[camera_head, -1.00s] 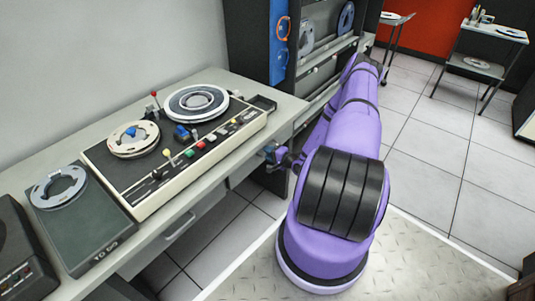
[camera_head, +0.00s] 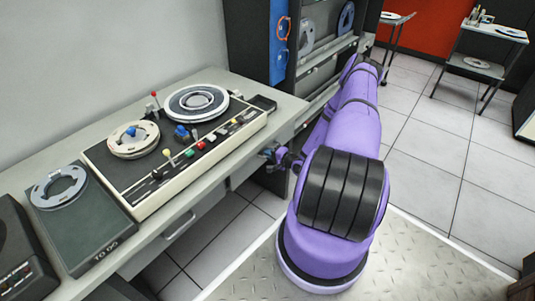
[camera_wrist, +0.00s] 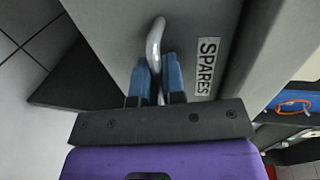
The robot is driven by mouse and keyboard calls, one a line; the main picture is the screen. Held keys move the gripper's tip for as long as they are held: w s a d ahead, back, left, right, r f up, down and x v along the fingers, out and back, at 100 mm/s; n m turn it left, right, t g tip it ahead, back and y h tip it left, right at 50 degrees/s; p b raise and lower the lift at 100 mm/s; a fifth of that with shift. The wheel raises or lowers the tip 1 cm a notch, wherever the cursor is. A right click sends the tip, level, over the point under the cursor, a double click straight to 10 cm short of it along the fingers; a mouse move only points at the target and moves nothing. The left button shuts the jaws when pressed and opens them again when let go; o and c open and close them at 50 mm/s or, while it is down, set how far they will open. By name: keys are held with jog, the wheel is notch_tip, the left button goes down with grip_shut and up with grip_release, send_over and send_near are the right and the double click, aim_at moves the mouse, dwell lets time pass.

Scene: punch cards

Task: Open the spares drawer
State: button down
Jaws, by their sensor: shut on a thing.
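The spares drawer (camera_wrist: 195,25) shows in the wrist view as a grey front with a white "SPARES" label (camera_wrist: 206,66). Its curved metal handle (camera_wrist: 155,42) sits beside the label. My gripper (camera_wrist: 159,62) has its two blue fingers closed on this handle, one on each side. In the head view my gripper (camera_head: 270,154) is at the front edge of the desk, at its right end, partly hidden by my own arm. The drawer looks closed or nearly so; I cannot tell exactly.
Another drawer handle (camera_head: 180,226) shows under the desk. A dark shelf rack (camera_head: 250,45) stands behind.

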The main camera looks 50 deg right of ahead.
jog(key=f+v, duration=0.3)
jog(key=v, duration=1.1)
jog(key=s+f+v, duration=0.1)
jog(key=f+v, duration=0.1)
jog(key=v, duration=1.2)
jog(key=shift+s+f, duration=0.2)
jog(key=shift+f, duration=0.15)
jog(key=shift+a, duration=0.1)
jog(key=c, duration=1.2)
grip_release()
jog(key=v, duration=1)
jog(key=shift+s+r, duration=0.1)
jog(key=shift+s, duration=0.25)
